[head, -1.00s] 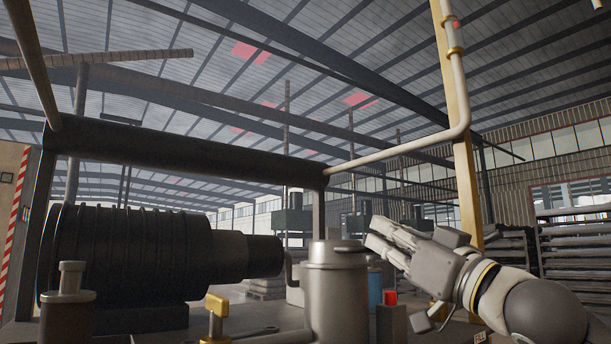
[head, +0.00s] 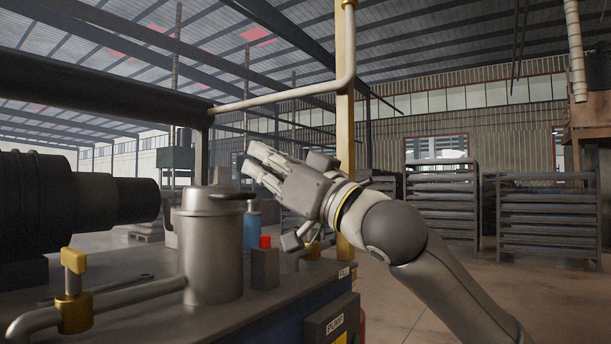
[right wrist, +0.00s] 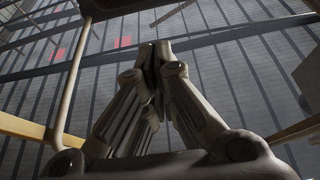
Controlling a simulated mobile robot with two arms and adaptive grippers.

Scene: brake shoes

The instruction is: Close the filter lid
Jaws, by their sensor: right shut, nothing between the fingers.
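The filter is a grey metal canister (head: 210,250) standing upright on the machine's top, left of centre in the head view. Its lid (head: 208,198) lies flat on top, with a dark handle (head: 232,196) sticking out to the right. I cannot tell whether the lid is fully seated. My right gripper (head: 254,160) is shut and empty, above and to the right of the lid and apart from it. In the right wrist view its fingertips (right wrist: 156,50) meet, with only roof behind them. My left gripper is out of view.
A red button on a dark box (head: 264,262) and a blue bottle (head: 251,230) stand right of the canister. A yellow valve (head: 74,285) and pipe are at front left. A yellow post (head: 345,150) rises behind my right arm. Racks (head: 440,200) stand farther back.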

